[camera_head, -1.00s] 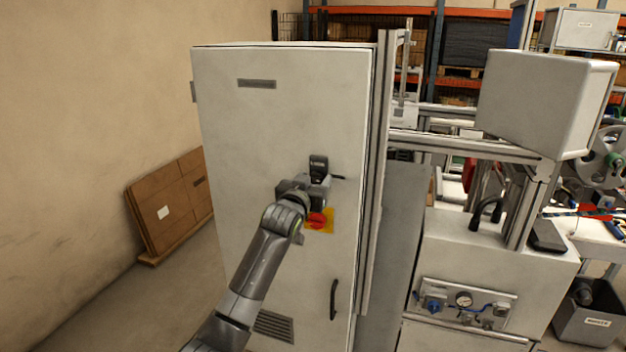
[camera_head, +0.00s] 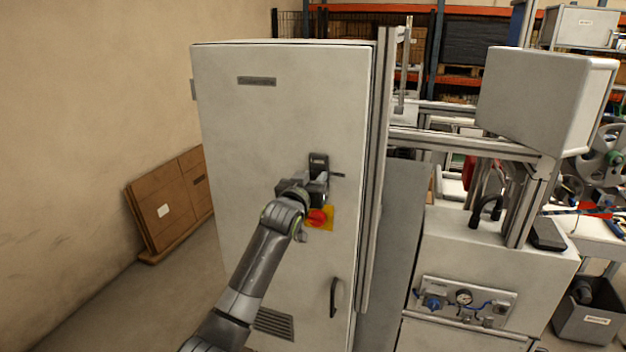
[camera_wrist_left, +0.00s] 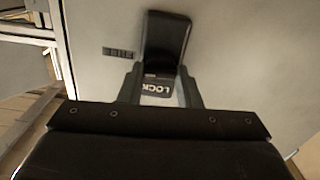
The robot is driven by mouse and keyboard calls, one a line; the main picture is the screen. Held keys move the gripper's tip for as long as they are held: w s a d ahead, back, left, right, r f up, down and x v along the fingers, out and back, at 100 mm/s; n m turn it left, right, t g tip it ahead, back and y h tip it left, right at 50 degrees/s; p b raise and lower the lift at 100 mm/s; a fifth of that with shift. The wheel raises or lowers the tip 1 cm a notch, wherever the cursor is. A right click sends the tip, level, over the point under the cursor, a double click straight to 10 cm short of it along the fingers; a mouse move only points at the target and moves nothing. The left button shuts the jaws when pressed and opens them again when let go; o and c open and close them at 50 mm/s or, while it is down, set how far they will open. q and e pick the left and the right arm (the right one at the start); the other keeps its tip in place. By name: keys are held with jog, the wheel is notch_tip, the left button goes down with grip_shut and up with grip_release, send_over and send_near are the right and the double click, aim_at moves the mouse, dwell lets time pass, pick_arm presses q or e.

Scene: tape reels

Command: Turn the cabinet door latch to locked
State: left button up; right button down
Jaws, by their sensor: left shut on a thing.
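The grey cabinet door (camera_head: 262,120) fills the middle of the head view. Its black latch (camera_head: 319,162) sits on the right half of the door, with a thin dark rod (camera_head: 338,175) sticking out to the right. My left gripper (camera_head: 317,186) is at the latch, shut on it, and covers its lower part. In the left wrist view the dark latch body (camera_wrist_left: 166,38) stands above my left gripper's fingers (camera_wrist_left: 160,92). My right gripper is not in view.
A red rotary switch on a yellow plate (camera_head: 318,217) sits just below the gripper. A black door handle (camera_head: 334,297) is lower on the door. A metal frame post (camera_head: 376,190) stands along the door's right edge. Flat cardboard (camera_head: 170,205) leans on the left wall.

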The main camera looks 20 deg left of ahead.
pick_arm(q)
jog(key=n, duration=0.4)
jog(key=shift+f, duration=0.1)
jog(key=n, duration=0.4)
jog(key=shift+a+n+b, duration=0.1)
jog(key=shift+n+b, duration=0.2)
jog(key=shift+b, duration=0.1)
jog(key=n, duration=0.4)
jog(key=shift+f+n, duration=0.1)
jog(key=shift+n, duration=2)
jog(key=o, duration=1)
jog(key=shift+c, duration=0.2)
jog(key=shift+s+b, duration=0.1)
jog(key=shift+b, duration=0.2)
